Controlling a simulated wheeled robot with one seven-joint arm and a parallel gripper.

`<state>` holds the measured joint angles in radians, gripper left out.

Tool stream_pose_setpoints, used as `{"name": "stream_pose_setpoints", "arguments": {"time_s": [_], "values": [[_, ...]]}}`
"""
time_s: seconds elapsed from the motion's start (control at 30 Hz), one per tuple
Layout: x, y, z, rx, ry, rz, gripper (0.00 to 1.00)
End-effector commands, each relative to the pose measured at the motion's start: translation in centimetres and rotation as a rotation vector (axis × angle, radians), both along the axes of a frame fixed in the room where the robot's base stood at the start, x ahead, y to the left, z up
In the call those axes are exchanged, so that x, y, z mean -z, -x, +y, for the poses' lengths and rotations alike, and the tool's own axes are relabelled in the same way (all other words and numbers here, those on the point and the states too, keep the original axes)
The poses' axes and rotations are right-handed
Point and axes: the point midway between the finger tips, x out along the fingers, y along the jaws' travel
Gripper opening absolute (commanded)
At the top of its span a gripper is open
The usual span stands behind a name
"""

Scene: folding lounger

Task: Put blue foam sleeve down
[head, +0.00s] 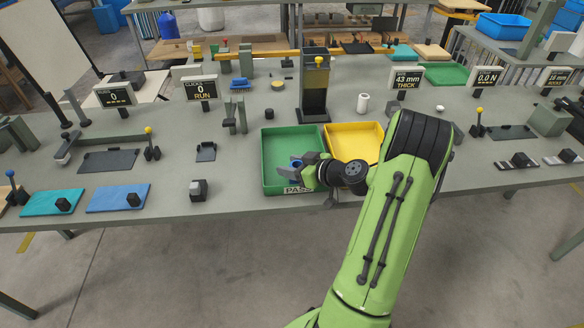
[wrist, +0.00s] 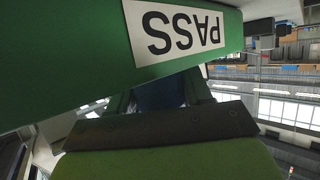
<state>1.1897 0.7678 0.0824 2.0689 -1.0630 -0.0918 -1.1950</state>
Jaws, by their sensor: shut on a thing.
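My gripper (head: 294,171) is over the front part of the green tray (head: 275,140) marked PASS in the head view. It is shut on the blue foam sleeve (head: 296,163), of which only a small blue part shows between the fingers. In the wrist view the sleeve (wrist: 160,95) is a dark blue shape between the fingers, mostly hidden behind the tray's green wall (wrist: 90,60) and the gripper's own body. I cannot tell whether the sleeve touches the tray floor.
A yellow tray (head: 352,131) stands right beside the green one. A dark column (head: 314,90) rises behind the trays, and a white cylinder (head: 363,103) stands behind the yellow tray.

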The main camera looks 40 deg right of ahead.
Motion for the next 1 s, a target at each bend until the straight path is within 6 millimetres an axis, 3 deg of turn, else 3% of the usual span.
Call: {"name": "stream_pose_setpoints", "arguments": {"time_s": [0.33, 0.37, 0.5, 0.87, 1.0], "values": [[0.2, 0.0, 0.0, -0.001, 0.002, -0.001, 0.16], [0.1, 0.0, 0.0, -0.001, 0.002, -0.001, 0.54], [0.1, 0.0, 0.0, -0.001, 0.002, -0.001, 0.75], [-0.6, 0.0, 0.0, 0.000, 0.001, -0.001, 0.75], [-1.7, 3.1, -0.8, 0.007, 0.003, -0.002, 0.75]]}}
